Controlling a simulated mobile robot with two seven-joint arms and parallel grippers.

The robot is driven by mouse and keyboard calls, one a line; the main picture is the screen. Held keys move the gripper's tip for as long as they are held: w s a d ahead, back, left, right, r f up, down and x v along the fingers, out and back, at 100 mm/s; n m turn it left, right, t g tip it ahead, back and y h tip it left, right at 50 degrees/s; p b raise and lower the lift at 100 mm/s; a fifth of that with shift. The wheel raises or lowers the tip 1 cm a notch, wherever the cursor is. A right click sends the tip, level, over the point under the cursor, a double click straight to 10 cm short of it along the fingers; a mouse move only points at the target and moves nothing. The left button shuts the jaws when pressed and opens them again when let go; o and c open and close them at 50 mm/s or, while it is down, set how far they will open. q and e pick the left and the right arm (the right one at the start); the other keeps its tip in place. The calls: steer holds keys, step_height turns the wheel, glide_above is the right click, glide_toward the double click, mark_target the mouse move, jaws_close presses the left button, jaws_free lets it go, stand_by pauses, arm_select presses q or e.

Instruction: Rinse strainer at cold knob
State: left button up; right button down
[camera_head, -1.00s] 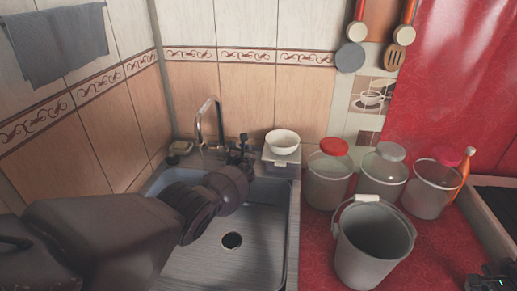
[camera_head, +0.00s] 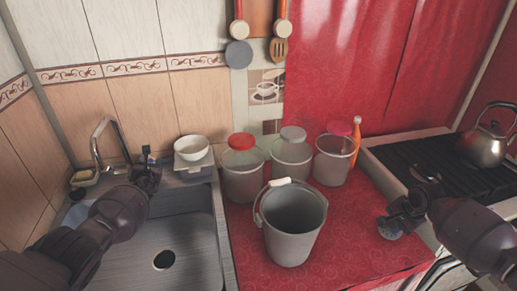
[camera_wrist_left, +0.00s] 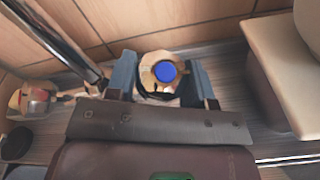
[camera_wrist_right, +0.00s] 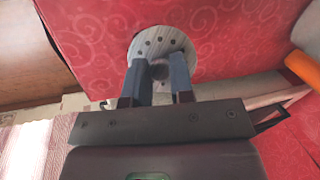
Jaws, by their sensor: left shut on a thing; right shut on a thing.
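The cold knob, with a blue cap (camera_wrist_left: 165,70), sits between the fingers of my left gripper (camera_wrist_left: 165,85), which is shut on it. In the head view my left gripper (camera_head: 148,165) is at the tap (camera_head: 97,145) behind the sink. My right gripper (camera_wrist_right: 158,85) is shut on the strainer (camera_wrist_right: 165,40), a pale round disc with holes. In the head view the strainer (camera_head: 388,232) hangs below my right gripper (camera_head: 393,215), beside the red counter's right part and away from the sink. Whether water runs cannot be seen.
The sink (camera_head: 185,240) has an open basin. A grey bucket (camera_head: 291,240) stands on the red counter, in front of several lidded jars, including a red-lidded one (camera_head: 243,178). A white bowl (camera_head: 192,148) sits behind the sink. A stove with a kettle (camera_head: 485,145) is at right.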

arm_select(q)
steer(key=o, duration=0.9)
steer(key=shift+s+r+p, duration=0.1)
steer(key=shift+s+p, duration=0.1)
steer(key=shift+p, duration=0.15)
arm_select(e)
steer(key=shift+r, duration=0.4)
step_height(320, 180, up, 6)
steer(key=p, duration=0.6)
steer(key=shift+r, duration=0.25)
steer(key=shift+f, duration=0.15)
arm_select(q)
steer(key=v, duration=1.1)
steer(key=shift+s, duration=0.25)
steer(key=shift+d, duration=0.1)
